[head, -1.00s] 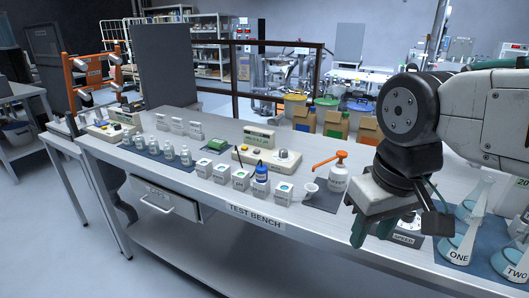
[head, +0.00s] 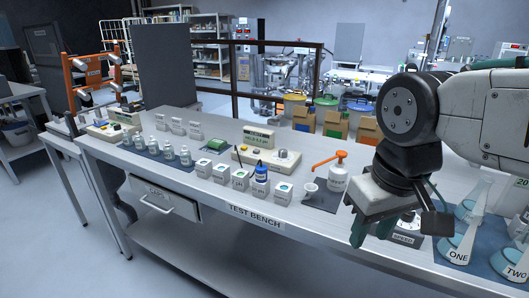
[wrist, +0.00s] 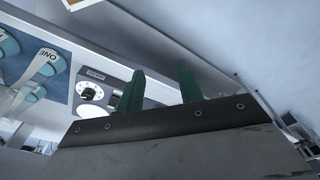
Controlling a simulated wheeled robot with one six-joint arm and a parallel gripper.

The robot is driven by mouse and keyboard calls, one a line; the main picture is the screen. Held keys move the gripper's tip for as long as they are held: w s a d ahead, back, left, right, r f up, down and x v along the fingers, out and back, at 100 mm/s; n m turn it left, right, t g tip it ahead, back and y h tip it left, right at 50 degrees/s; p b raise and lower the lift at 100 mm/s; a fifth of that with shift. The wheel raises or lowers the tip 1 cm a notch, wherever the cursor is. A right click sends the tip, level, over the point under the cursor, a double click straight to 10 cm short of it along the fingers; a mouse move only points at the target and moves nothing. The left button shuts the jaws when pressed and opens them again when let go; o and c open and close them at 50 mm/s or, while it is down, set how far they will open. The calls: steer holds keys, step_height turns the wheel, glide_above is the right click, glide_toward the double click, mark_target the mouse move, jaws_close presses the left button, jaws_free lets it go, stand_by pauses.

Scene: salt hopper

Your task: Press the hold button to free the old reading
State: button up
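A bench meter (head: 266,150) with a lit green display and several knobs or buttons on its sloped base stands mid-bench in the head view. A similar meter (head: 112,127) stands at the bench's left end. I cannot read which control is the hold button. My gripper (head: 370,232) hangs at the bench's front edge, right of both meters and clear of them. In the wrist view my gripper (wrist: 161,70) shows two green fingers apart with nothing between them. Neither meter shows clearly in the wrist view.
Several small white boxes line the front edge. A speed dial unit (head: 405,238) and flasks (head: 462,235) are on the right.

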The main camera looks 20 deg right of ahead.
jaws_close()
stand_by(1.7)
